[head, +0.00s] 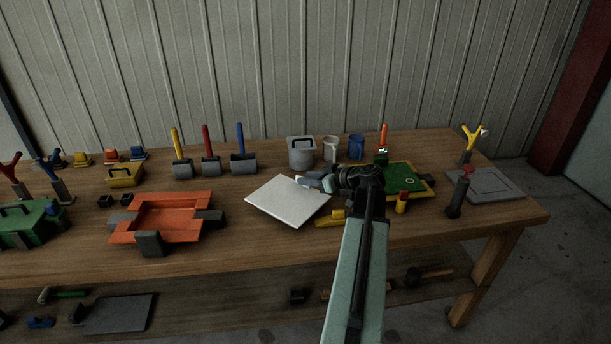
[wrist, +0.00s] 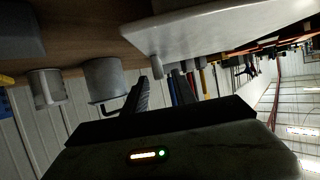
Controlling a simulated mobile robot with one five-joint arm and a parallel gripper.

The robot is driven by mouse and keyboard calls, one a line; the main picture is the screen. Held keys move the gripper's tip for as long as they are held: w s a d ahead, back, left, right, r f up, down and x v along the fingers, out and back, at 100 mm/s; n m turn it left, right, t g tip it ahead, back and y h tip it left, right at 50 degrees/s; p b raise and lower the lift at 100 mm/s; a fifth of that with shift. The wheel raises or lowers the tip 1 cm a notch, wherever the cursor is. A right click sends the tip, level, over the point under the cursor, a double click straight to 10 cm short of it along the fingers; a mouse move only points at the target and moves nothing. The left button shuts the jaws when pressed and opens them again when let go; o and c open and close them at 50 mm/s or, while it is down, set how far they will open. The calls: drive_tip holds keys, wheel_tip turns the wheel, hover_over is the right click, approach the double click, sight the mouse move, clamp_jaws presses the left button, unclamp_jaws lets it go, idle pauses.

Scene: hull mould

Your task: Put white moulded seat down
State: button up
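The white moulded seat (head: 284,203) is a flat, light panel over the middle of the bench, with a small pale knob at its right back edge. It also fills the top of the wrist view (wrist: 225,32), where the knob (wrist: 157,66) stands out from it. My gripper (head: 309,181) is at that knob. In the wrist view its two fingers (wrist: 160,78) are apart, with the knob between their tips and a narrow gap visible. The head view does not show clearly whether the panel lies flat on the bench.
An orange mould (head: 170,213) stands to the left, and a yellow piece (head: 329,220) lies in front of the seat. A grey pot (head: 301,153) and two mugs stand behind. A green-and-yellow tray (head: 406,180) is to the right. Bare wood (head: 240,238) shows in front.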

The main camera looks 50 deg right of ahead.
wheel_tip(320, 180, up, 4)
drive_tip(key=p, duration=0.3)
hover_over(330, 197)
drive_tip(key=shift+w+f, duration=0.2)
drive_tip(key=shift+s, duration=0.2)
